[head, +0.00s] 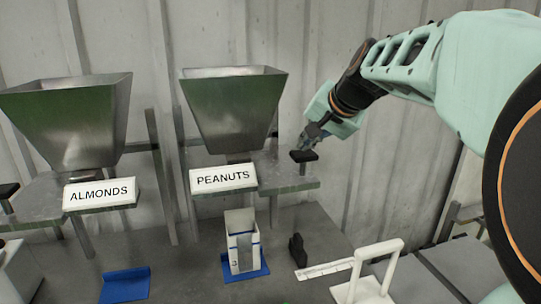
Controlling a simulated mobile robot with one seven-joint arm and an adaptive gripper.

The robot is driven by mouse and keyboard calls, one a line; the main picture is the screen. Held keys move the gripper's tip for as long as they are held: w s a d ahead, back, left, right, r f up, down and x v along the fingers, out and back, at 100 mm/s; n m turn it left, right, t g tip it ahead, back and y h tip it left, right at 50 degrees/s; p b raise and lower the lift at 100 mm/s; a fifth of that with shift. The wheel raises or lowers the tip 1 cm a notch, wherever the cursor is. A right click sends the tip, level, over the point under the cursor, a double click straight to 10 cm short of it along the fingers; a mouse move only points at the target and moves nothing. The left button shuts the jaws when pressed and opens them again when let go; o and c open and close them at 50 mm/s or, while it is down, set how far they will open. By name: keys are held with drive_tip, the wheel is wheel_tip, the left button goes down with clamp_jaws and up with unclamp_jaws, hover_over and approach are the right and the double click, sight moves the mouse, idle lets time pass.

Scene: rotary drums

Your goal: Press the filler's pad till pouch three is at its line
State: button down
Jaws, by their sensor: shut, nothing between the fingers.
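The peanuts filler is a metal hopper (233,112) on a grey shelf with a PEANUTS sign (223,179). Its black pad (304,156) sits on the shelf's right end. My gripper (306,147) is shut and empty, right at the pad from above; I cannot tell whether it touches or presses it. A white pouch (243,243) marked 3 stands upright on a blue mat (259,272) below the hopper. It has blue marks and a greyish front window; its fill level is too small to tell.
The almonds hopper (75,122) with its ALMONDS sign (99,194) stands at left, above an empty blue mat (125,285). A small black object (298,250), a white ruler-like strip (325,269) and a white handled frame (368,275) stand on the table at right.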

sight(306, 155)
drive_tip(key=shift+f+b, duration=1.5)
drive_tip(key=shift+f, duration=0.25)
idle(1.3)
idle(0.4)
drive_tip(key=shift+r+p, duration=1.6)
drive_tip(key=shift+r, duration=0.55)
drive_tip(key=shift+r, duration=0.1)
wheel_tip(306, 155, up, 5)
drive_tip(key=p, duration=0.4)
